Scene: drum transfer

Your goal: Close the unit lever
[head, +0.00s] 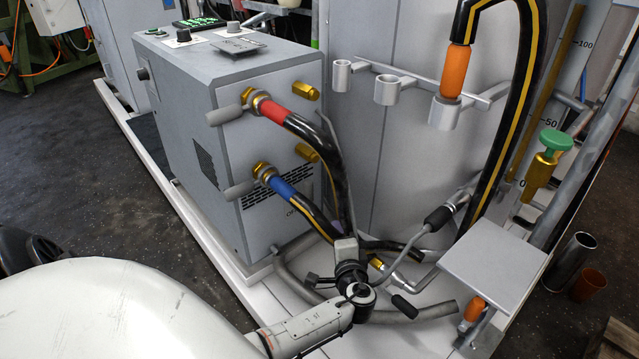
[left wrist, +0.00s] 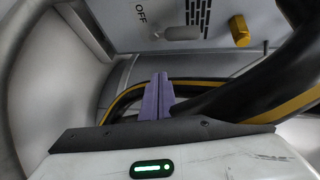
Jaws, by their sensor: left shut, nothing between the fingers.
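The grey unit (head: 225,130) stands left of centre. In the left wrist view a grey rounded lever (left wrist: 183,33) lies beside the OFF lettering and the slotted vent, with a gold hexagonal fitting (left wrist: 240,32) to its right. In the head view the OFF lettering shows low on the unit's front, partly behind the blue-collared hose (head: 300,200); I cannot make out that lever there. My left gripper (head: 337,227) points up near the unit's lower front, among the hoses. Its purple fingers (left wrist: 157,92) are shut and empty, apart from the lever. My right gripper is out of view.
A red-collared hose (head: 305,127) and the blue-collared hose curve down close to my left gripper. Grey handles (head: 228,114) stick out at their fittings. An orange-handled nozzle (head: 455,70) sits in a holder at right. A square grey plate (head: 493,263) stands at lower right.

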